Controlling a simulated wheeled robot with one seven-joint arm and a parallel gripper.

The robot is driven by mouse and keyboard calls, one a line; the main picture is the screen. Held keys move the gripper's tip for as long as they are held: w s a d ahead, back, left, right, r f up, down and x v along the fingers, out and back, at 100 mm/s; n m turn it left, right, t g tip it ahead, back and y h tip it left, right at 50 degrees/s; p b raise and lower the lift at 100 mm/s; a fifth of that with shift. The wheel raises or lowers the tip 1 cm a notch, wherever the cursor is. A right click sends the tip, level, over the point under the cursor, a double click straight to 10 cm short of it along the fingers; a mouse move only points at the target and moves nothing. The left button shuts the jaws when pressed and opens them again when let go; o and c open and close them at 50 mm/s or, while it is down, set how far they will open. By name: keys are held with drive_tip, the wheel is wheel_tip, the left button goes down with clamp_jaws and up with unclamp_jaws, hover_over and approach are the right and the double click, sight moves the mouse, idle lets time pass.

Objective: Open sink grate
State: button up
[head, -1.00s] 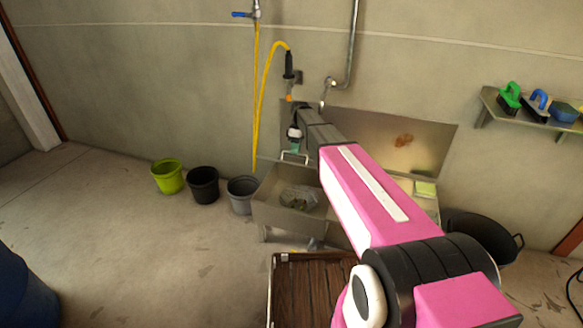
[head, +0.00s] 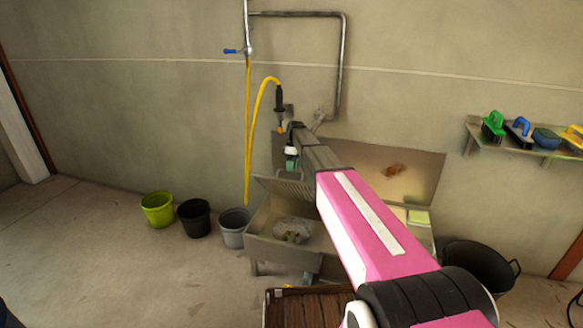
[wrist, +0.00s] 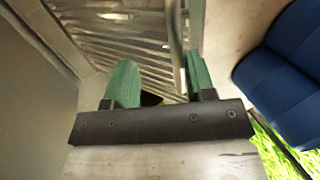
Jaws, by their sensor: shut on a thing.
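The metal sink (head: 270,245) stands against the wall, with an open basin and a round drain fitting inside. The slatted metal grate (head: 284,187) is tilted up at the sink's left back, above the basin. My gripper (head: 292,165) is at the grate's upper edge, its fingers small and partly hidden by the wrist. In the wrist view, my gripper's green fingers (wrist: 160,85) are shut on the grate, whose bars (wrist: 115,42) run beyond and between them. The exact point of contact is hard to make out.
A yellow hose (head: 250,130) and a metal pipe (head: 343,65) hang on the wall above. Green (head: 157,210), black (head: 194,218) and grey (head: 233,228) buckets stand left of the sink. A black tub (head: 478,268) is at right. A brown slatted crate (head: 300,308) is in front.

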drive_tip(key=shift+o, duration=0.8)
drive_tip(key=shift+w+d+f, duration=0.25)
drive_tip(key=shift+w+f, duration=0.1)
drive_tip(key=shift+w, duration=0.15)
drive_tip(key=shift+c, duration=0.3)
drive_tip(key=shift+s+r, duration=0.15)
drive_tip(key=shift+c, duration=0.5)
drive_tip(key=shift+a, duration=0.1)
drive_tip(key=s+a+r, duration=0.8)
drive_tip(key=a+r, duration=0.1)
drive_tip(key=r, duration=0.2)
drive_tip(key=shift+r, duration=0.15)
drive_tip(key=shift+a, duration=0.1)
